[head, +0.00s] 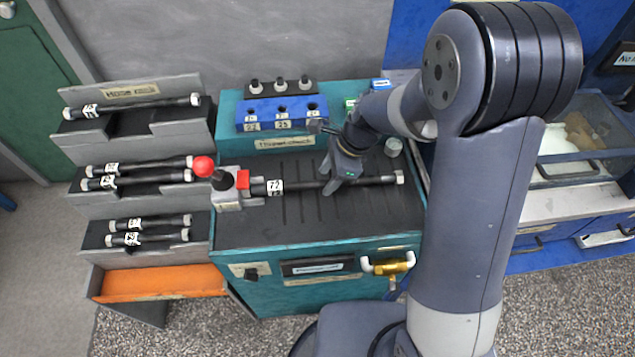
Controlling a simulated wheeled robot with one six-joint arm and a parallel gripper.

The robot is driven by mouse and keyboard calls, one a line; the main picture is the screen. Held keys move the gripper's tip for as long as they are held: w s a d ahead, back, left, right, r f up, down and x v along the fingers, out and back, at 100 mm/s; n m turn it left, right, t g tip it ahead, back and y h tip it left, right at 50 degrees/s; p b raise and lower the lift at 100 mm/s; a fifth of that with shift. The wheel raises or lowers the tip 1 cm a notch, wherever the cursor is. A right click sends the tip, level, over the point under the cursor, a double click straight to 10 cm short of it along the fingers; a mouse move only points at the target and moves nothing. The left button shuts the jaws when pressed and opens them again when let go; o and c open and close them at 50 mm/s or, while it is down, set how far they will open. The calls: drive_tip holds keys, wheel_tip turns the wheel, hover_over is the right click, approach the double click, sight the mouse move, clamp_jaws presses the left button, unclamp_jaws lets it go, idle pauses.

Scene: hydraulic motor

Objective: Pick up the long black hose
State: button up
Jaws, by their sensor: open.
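A long black hose (308,186) with a white number tag lies across the dark top of the teal bench (300,228). Its left end meets a red and grey fixture (232,185), and its right end has a light metal fitting. My gripper (336,184) is open over the middle-right part of this hose. The hose passes at or under the fingers, and I cannot tell whether they touch it. Other black hoses lie on the grey stepped rack at the left, including a long one on the top step (135,106).
A blue block (282,126) with three ports stands at the back of the bench, with black-and-silver fittings behind it. A red ball knob (203,166) rises from the fixture. An orange tray (160,281) is below the rack.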

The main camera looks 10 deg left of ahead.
drive_tip(key=shift+x, duration=0.75)
drive_tip(key=shift+c, duration=0.5)
clamp_jaws()
